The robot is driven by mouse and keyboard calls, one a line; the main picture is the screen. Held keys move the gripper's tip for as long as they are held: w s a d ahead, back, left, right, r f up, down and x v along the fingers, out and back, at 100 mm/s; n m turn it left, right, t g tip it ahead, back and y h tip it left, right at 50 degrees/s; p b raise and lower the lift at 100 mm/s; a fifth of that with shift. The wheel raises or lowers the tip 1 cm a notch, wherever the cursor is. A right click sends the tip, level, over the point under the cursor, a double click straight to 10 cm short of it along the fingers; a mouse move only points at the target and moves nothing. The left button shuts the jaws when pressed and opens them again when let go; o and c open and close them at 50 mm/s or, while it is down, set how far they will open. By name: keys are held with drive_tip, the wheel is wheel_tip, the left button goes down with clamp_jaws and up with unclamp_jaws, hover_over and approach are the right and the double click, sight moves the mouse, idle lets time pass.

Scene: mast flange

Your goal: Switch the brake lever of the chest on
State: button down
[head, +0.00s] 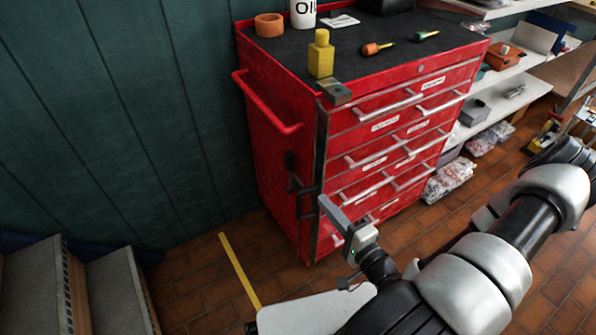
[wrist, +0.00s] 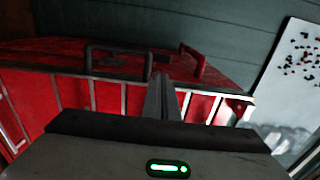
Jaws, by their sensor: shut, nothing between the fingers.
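The red chest (head: 270,150) stands against the green wall, its drawers facing right. On its narrow left side are a small upright black piece (head: 290,163) and a black bracket-like handle (head: 306,196) low near the front corner. Which of these is the brake lever I cannot tell for sure. In the wrist view a dark U-shaped handle (wrist: 89,58) shows against the red side, left of my fingers. My gripper (head: 325,203) is shut and empty, beside the front corner close to the black handle. The wrist view shows the closed fingers (wrist: 160,97); contact is unclear.
A red push handle (head: 265,108) juts from the chest's left side. A yellow bottle (head: 321,54), an orange ring (head: 269,25) and screwdrivers stand or lie on top. Grey steps (head: 115,290) are at lower left. Shelves (head: 505,75) stand at right. Tiled floor is open left of the chest.

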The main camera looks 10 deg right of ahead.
drive_tip(key=b, duration=0.2)
approach(291, 163)
drive_tip(key=x, duration=0.5)
drive_tip(key=shift+w+f, duration=0.1)
drive_tip(key=shift+w, duration=0.05)
drive_tip(key=shift+w+a, duration=0.15)
drive_tip(key=shift+w, duration=0.45)
